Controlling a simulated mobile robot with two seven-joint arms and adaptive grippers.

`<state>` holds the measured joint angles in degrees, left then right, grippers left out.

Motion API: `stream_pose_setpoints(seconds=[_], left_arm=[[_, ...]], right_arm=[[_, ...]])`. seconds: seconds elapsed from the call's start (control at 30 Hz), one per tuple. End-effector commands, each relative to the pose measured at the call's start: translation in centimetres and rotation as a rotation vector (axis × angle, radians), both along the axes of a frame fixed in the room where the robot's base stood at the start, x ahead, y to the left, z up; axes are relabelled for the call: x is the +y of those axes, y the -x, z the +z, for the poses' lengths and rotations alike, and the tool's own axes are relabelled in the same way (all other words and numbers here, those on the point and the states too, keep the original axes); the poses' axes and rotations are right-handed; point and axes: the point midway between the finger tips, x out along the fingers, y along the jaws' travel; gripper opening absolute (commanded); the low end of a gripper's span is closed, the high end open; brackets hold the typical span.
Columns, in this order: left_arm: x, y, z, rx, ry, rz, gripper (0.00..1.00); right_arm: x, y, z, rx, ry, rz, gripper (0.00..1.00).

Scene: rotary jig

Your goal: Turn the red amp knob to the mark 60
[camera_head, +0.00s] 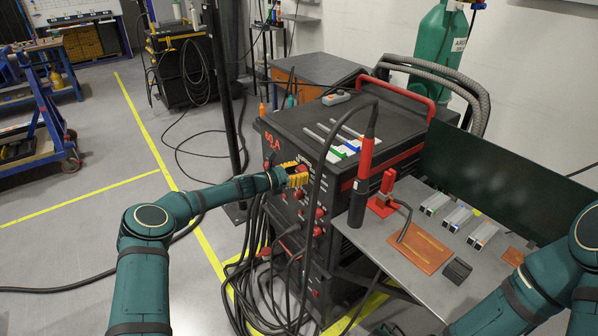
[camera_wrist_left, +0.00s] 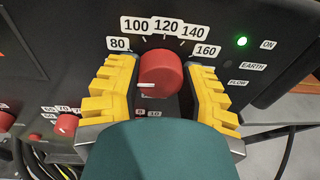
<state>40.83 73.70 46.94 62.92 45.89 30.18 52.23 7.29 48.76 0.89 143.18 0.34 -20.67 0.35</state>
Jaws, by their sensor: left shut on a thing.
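The red amp knob (camera_wrist_left: 161,72) is on the dark front panel in the left wrist view. White labels 80, 100, 120, 140 and 160 (camera_wrist_left: 207,50) show around its top. My left gripper (camera_head: 294,175) is at the panel in the head view. Its yellow fingers stand on both sides of the knob, shut on it. The knob's white pointer line (camera_wrist_left: 147,85) points left, toward the left finger. The mark 60 for this knob is hidden, so I cannot read what it points at. My right arm shows at the lower right, its gripper out of view.
The black welding machine (camera_head: 285,118) has several cables hanging at its front. A smaller red knob (camera_wrist_left: 66,124) is at the lower left. A green light (camera_wrist_left: 242,41) is lit.

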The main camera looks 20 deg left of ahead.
Motion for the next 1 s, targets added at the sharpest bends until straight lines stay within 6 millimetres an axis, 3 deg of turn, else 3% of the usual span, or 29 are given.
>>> stream_pose_setpoints(seconds=[0.5,0.53,0.6,0.63,1.0], left_arm=[[0.12,-0.05,-0.06,0.014,0.016,0.003,0.05],[0.13,-0.04,-0.06,0.014,0.016,0.003,0.47],[0.11,-0.03,-0.08,0.014,0.016,0.003,0.71],[0.10,-0.02,-0.08,0.014,0.016,0.002,0.76],[0.36,0.27,-0.03,0.014,0.016,0.001,0.76]], right_arm=[[0.00,-0.04,0.08,-0.001,0.000,0.000,0.47],[0.00,-0.04,0.08,-0.001,0.000,0.000,0.47],[0.00,-0.04,0.08,-0.001,0.000,0.000,0.47],[0.00,-0.04,0.08,-0.001,0.000,0.000,0.47],[-0.01,-0.04,0.09,-0.001,0.000,0.000,0.47]])
